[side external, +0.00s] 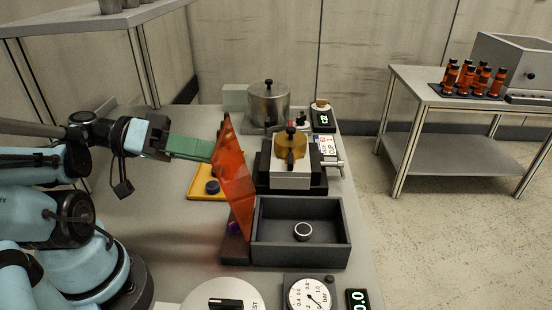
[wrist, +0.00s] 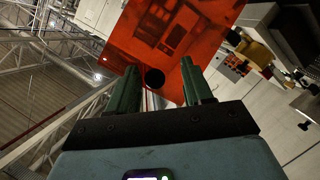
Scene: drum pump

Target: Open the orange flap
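The orange flap (side external: 236,185) is a translucent sheet standing steeply at the left side of an open dark grey box (side external: 338,250). It fills the upper middle of the wrist view (wrist: 175,30). My gripper (side external: 212,150) has green fingers and reaches from the left to the flap's upper part. In the wrist view my gripper (wrist: 160,68) has its two fingers wide apart. A round black spot shows between them at the flap's lower edge. I cannot tell whether the fingertips touch the flap.
A ring-shaped white and black piece (side external: 303,231) lies in the box. A yellow tray (side external: 205,194) lies left of the flap. Behind the box stand a device with an amber top (side external: 290,147) and a metal pot (side external: 268,103). A gauge (side external: 309,296) is in front. The table's left part is mostly free.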

